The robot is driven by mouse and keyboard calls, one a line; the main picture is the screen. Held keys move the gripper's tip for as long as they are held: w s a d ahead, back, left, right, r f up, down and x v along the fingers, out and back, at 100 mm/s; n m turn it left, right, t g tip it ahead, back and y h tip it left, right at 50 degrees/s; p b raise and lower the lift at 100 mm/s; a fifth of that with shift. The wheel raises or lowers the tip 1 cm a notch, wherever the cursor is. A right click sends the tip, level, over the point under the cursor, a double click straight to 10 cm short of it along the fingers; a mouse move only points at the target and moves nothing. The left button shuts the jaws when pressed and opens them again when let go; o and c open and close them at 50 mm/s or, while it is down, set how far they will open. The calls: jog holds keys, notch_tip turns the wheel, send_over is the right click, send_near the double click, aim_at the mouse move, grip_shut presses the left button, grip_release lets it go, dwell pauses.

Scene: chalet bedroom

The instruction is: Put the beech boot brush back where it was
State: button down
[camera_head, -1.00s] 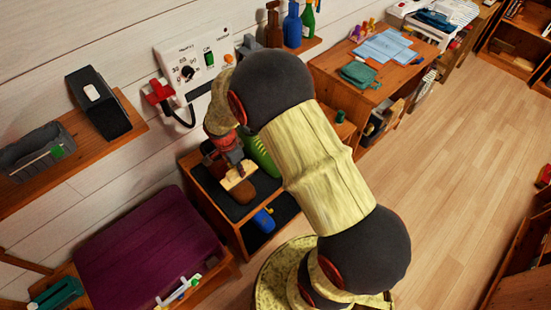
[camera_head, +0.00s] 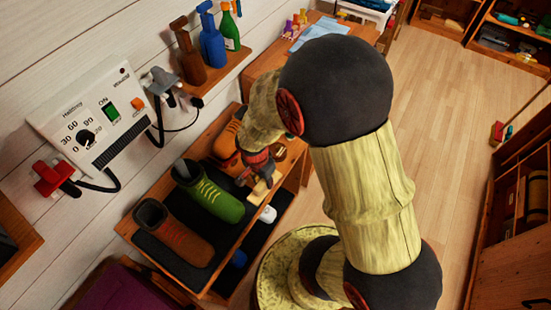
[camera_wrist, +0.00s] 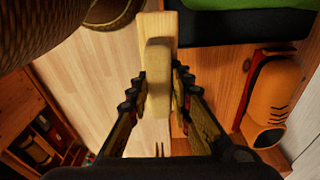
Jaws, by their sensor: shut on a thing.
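My gripper (camera_head: 250,176) is shut on the beech boot brush (camera_wrist: 157,75), a pale wooden block between the fingers in the wrist view. The brush also shows in the head view (camera_head: 264,187), near the front edge of the boot rack's top. The wooden boot rack (camera_head: 206,270) has a dark mat on top. On it stand a brown boot (camera_head: 175,235), a green boot (camera_head: 212,193) and an orange boot (camera_head: 226,145). My gripper is to the right of the green boot, in front of the orange one. The gap under the brush cannot be judged.
A wall-mounted control panel (camera_head: 92,117) with a red plug (camera_head: 52,178) is behind the rack. A small wall shelf (camera_head: 228,70) holds brown, blue and green bottles. A blue item (camera_head: 238,259) and a white item (camera_head: 267,214) are on the rack's lower level. Floor (camera_head: 450,120) is clear to the right.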

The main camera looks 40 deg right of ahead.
jog(key=shift+d+f, duration=0.15)
jog(key=shift+d, duration=0.25)
jog(key=shift+w+d+f+n, duration=0.1)
jog(key=shift+w+n, duration=0.15)
jog(key=shift+n, duration=0.05)
jog(key=shift+w+d+f, duration=0.1)
jog(key=shift+w+f, duration=0.05)
jog(key=shift+w, duration=0.15)
jog(key=shift+w+d+f+b, duration=0.85)
jog(key=shift+w+d+f, duration=0.05)
jog(key=shift+w+f, duration=1.1)
jog(key=shift+w+d+f+b, duration=0.9)
jog(key=shift+w+f, duration=1)
jog(key=shift+f, duration=0.25)
jog(key=shift+w+d+f+b, duration=0.85)
jog(key=shift+w+d+f, duration=0.05)
jog(key=shift+w+f, duration=1.1)
jog(key=shift+f, duration=0.2)
jog(key=c, duration=1.6)
grip_release()
